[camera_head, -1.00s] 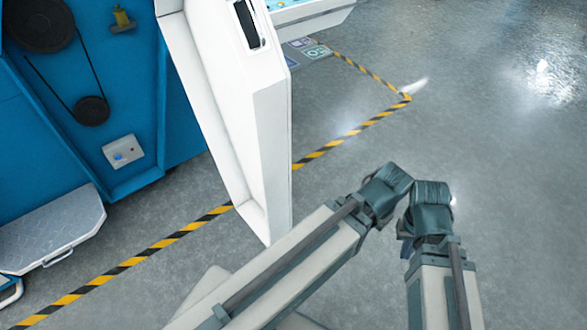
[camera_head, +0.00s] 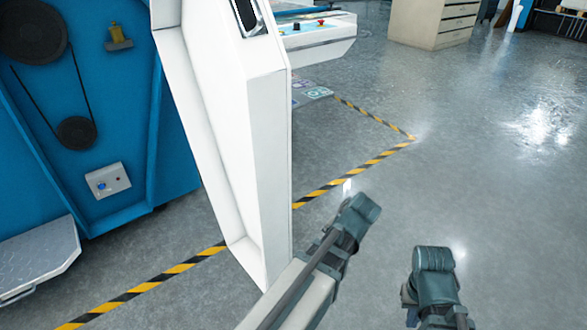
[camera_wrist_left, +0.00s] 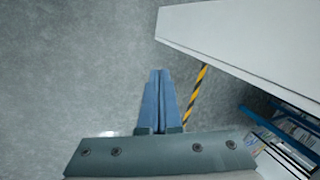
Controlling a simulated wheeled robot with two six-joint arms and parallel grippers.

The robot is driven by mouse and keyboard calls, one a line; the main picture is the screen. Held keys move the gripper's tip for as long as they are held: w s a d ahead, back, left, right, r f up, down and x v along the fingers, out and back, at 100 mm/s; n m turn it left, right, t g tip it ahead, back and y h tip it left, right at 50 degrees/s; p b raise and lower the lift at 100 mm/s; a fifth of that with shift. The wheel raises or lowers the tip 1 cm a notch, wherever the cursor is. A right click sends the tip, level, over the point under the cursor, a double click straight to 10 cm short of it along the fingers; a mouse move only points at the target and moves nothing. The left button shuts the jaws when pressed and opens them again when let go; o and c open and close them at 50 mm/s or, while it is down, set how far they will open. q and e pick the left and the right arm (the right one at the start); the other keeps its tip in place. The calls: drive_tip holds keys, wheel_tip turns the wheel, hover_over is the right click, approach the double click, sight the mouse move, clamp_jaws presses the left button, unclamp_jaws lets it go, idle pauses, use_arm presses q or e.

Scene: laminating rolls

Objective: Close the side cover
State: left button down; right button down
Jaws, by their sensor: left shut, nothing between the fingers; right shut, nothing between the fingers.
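The side cover (camera_head: 268,145) is a tall white panel with a folded rim. It stands open, swung out from the blue machine side (camera_head: 130,130), whose pulleys and belt are exposed. In the left wrist view a large pale panel, seemingly the cover (camera_wrist_left: 250,40), spans the upper right. My left gripper (camera_wrist_left: 159,72) is shut and empty, its fingers apart from that panel in the picture. In the head view the left arm reaches up just right of the cover's lower end. My right gripper (camera_head: 408,296) is shut, farther right over open floor; its fingers are mostly hidden.
A yellow-black floor stripe (camera_head: 170,277) runs under the cover. A metal step plate (camera_head: 40,255) is at lower left. A white control panel (camera_head: 318,38) juts out behind the cover. A beige drawer cabinet (camera_head: 433,22) stands far back. Floor at right is free.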

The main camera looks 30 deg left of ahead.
use_arm(q)
drive_tip(key=w+a+r+y, duration=0.5)
drive_tip(key=r+y, duration=0.1)
drive_tip(key=r, duration=0.1)
drive_tip(key=w+d+r+t+y, duration=0.1)
drive_tip(key=w+r+y, duration=0.1)
drive_tip(key=r+y, duration=0.35)
drive_tip(key=w+d+r+t+y, duration=0.1)
drive_tip(key=w+d+r+y, duration=0.1)
drive_tip(key=r, duration=0.6)
drive_tip(key=s+a, duration=0.2)
drive_tip(key=a, duration=0.9)
drive_tip(key=shift+a+f, duration=0.15)
drive_tip(key=shift+a, duration=0.25)
